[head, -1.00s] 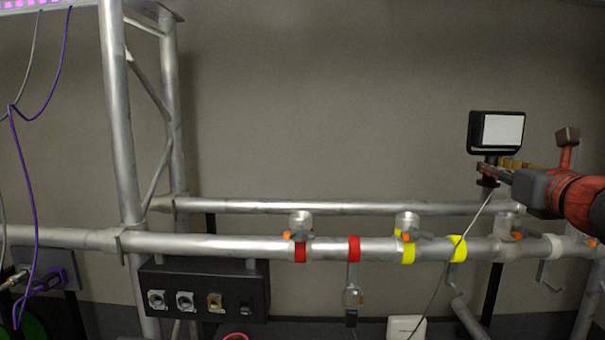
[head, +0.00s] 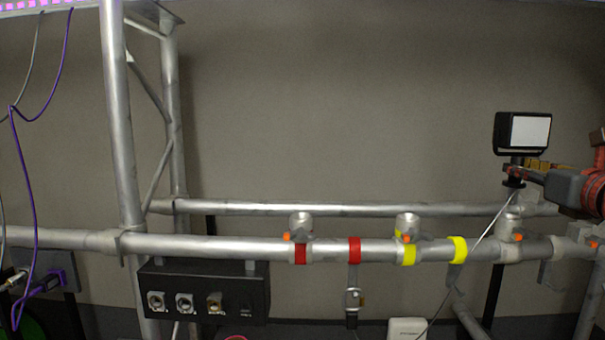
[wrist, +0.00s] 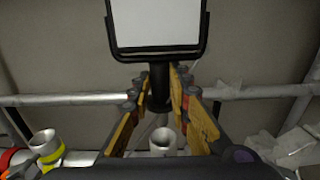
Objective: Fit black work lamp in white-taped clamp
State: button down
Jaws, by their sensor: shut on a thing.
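The black work lamp (head: 522,114), with a pale square face, is upright at the right of the head view. Its frame and stem also show at the top of the wrist view (wrist: 156,85). My gripper (head: 516,172) is shut on the stem under the lamp head; in the wrist view its fingers (wrist: 158,92) flank the stem. The lamp is held in the air above the rail. A grey cup-topped clamp (head: 510,226) with an orange knob stands almost below it, apart from the stem. It shows in the wrist view (wrist: 163,139). Its white tape is hard to make out.
Other clamps stand left on the front rail (head: 200,246), one by red tape (head: 301,254), one by yellow tape (head: 408,254). Taped hooks hang between them. A cable (head: 468,255) runs down from the lamp across the rail. A black socket box (head: 203,290) hangs at left.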

aim_at(515, 202)
jog(key=shift+s+f, duration=0.1)
dwell(0.8)
jog(key=shift+f+b, duration=0.3)
jog(key=shift+b, duration=0.2)
jog(key=shift+f+b, duration=2.8)
jog(key=shift+f, duration=0.1)
dwell(1.9)
jog(key=c, duration=1.6)
grip_release()
jog(key=shift+f, duration=0.15)
jog(key=shift+s, duration=3.75)
